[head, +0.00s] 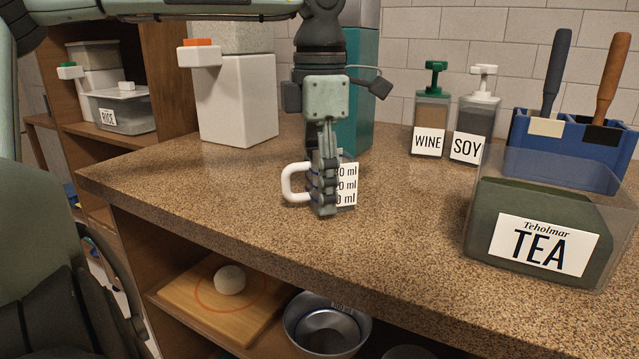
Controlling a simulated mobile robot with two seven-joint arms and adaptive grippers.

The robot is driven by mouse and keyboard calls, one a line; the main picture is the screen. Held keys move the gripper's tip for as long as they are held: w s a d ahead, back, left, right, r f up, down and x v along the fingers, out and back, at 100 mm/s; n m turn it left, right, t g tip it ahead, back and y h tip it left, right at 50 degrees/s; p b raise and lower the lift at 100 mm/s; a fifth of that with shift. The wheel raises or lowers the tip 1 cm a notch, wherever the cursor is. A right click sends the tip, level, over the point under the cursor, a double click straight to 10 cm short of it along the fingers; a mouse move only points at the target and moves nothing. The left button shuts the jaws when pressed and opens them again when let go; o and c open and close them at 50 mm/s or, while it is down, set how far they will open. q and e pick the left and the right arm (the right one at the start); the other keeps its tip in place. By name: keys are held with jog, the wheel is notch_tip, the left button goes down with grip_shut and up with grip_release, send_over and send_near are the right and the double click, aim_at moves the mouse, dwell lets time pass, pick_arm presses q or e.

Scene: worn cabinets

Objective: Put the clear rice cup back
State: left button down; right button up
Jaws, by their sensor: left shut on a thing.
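The clear rice cup (347,186) has a white handle on its left and a white label with ml marks on its right. It is at the middle of the speckled counter. My left gripper (325,200) comes down from above in front of the cup, shut on it, and its fingers hide the cup's middle. I cannot tell whether the cup's base touches the counter. A clear box labelled RICE (122,109) stands on the wooden shelf at the far left. My right gripper is not in view.
A white dispenser (235,100) and a teal block (359,100) stand behind my gripper. WINE (430,140) and SOY (468,146) bottles, a blue holder (566,150) and a TEA box (545,245) are on the right. The counter's (215,190) left part is free. Bowls (325,325) sit below.

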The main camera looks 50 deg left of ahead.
pick_arm(q)
jog(key=shift+f, duration=0.15)
jog(key=c, duration=1)
grip_release()
jog(key=o, duration=0.4)
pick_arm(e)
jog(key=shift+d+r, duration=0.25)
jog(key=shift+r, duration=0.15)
